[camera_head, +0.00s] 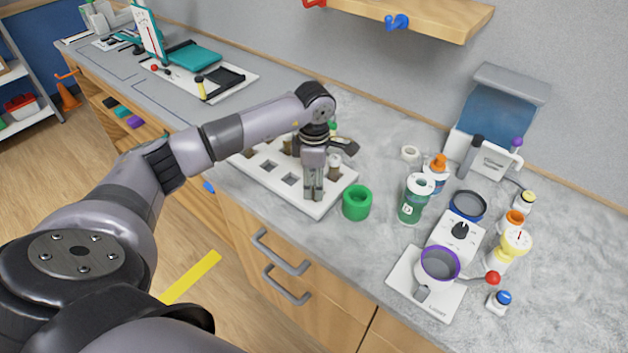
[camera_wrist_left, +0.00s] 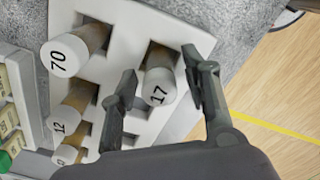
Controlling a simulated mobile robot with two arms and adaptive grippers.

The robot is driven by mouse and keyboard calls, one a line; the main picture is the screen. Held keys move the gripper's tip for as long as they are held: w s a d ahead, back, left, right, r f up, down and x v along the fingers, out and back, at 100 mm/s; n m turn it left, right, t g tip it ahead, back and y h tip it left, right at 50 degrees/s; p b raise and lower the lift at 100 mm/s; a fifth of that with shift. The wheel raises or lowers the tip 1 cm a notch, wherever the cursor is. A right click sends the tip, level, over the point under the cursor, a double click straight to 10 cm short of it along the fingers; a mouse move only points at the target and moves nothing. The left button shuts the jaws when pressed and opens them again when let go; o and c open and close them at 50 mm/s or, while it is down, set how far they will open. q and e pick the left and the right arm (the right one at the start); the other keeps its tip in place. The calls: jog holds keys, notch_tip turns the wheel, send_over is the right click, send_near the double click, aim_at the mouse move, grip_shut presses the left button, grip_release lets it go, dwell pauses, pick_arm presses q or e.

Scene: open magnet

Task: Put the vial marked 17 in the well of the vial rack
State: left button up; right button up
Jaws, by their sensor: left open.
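The vial marked 17 (camera_wrist_left: 158,90), with a brown body and a white numbered cap, stands in the white vial rack (camera_wrist_left: 128,38) in the left wrist view. My left gripper (camera_wrist_left: 160,70) is open, with one finger on either side of this vial; whether they touch it I cannot tell. In the head view the left gripper (camera_head: 314,192) points down over the near right end of the rack (camera_head: 275,186) and hides vial 17. The rack has several empty square wells. My right gripper is not in view.
Vial 70 (camera_wrist_left: 65,55) and vial 12 (camera_wrist_left: 68,118) stand close by in the rack. A shelf (camera_head: 430,15) hangs above.

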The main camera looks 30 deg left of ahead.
pick_arm(q)
jog(key=shift+r, duration=0.45)
notch_tip(320, 180, up, 11)
jog(key=b, duration=0.3)
jog(key=shift+f, duration=0.2)
jog(key=shift+r, duration=0.4)
